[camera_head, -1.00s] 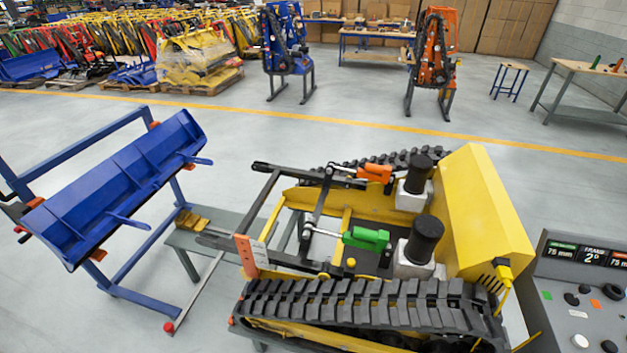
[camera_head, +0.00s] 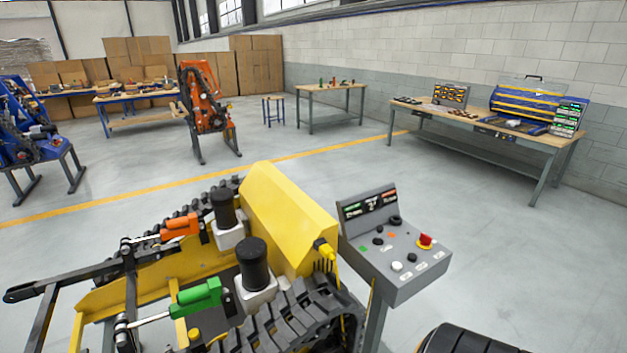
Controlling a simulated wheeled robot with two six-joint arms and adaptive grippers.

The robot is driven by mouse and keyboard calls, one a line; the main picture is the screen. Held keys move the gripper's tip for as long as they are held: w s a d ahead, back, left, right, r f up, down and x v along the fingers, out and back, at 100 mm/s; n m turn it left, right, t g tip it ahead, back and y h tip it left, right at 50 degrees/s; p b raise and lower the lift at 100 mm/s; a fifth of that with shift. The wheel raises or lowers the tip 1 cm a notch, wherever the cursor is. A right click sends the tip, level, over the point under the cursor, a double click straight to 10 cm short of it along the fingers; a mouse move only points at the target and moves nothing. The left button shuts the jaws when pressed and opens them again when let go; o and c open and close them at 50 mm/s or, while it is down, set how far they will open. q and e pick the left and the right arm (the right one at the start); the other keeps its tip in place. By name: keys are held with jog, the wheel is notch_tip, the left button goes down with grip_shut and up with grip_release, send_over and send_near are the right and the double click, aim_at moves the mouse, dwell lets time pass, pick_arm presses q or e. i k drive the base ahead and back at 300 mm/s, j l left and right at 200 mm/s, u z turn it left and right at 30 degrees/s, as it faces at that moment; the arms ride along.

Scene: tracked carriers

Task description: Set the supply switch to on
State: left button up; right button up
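A grey control console (camera_head: 410,262) stands on a post right of the yellow tracked carrier (camera_head: 290,215). Neither of my grippers is in view.
The carrier's track (camera_head: 300,320) and frame fill the lower left, close to the console. A dark rounded object (camera_head: 470,341) is at the bottom edge. A workbench (camera_head: 490,130) stands along the back wall. The floor right of the console is clear.

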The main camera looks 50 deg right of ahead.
aim_at(426, 240)
jog(key=z, duration=2.1)
jog(key=i+l+u, duration=0.1)
jog(key=u, duration=0.55)
jog(key=i+l+u, duration=0.15)
jog(key=l+u, duration=0.3)
jog(key=l, duration=0.7)
jog(key=l+u, duration=0.4)
jog(key=l, duration=1.25)
